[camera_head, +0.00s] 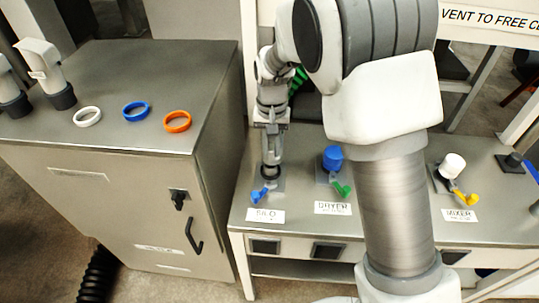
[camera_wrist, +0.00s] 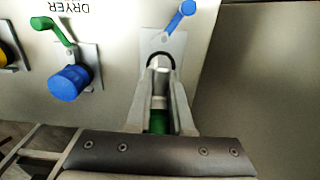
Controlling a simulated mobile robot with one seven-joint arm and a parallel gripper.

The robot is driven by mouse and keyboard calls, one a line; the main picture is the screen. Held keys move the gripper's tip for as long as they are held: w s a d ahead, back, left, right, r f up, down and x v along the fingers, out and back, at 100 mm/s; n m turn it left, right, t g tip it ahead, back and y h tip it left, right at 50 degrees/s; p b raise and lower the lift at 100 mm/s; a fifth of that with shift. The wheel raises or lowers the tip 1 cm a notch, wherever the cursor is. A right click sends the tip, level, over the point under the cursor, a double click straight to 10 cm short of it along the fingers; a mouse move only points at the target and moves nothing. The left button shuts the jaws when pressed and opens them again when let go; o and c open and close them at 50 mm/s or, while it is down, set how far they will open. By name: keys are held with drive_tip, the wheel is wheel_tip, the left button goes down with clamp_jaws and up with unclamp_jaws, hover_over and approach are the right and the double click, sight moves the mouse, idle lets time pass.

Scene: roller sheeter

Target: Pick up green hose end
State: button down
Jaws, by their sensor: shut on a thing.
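My gripper (camera_head: 271,150) points down over the port at the SILO label, left on the bench. In the wrist view my gripper (camera_wrist: 160,80) is shut on the green hose end (camera_wrist: 158,120), a pale grey fitting with green behind it, held between the two fingers. Its tip reaches toward the dark ring of the SILO port (camera_wrist: 158,56); I cannot tell whether it touches or sits in it. Part of the green hose (camera_head: 299,77) shows behind my arm in the head view; the rest is hidden.
The SILO port has a blue lever (camera_head: 262,191). The DRYER port has a blue cap (camera_head: 332,158) and green lever (camera_head: 343,190); MIXER has a white cap (camera_head: 453,165) and yellow lever (camera_head: 465,197). White, blue and orange rings (camera_head: 177,122) lie on the cabinet (camera_head: 120,170) at left.

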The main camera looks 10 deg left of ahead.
drive_tip(key=w+d+r, duration=0.2)
drive_tip(key=d+r, duration=0.4)
drive_tip(key=d, duration=0.5)
drive_tip(key=shift+r, duration=0.2)
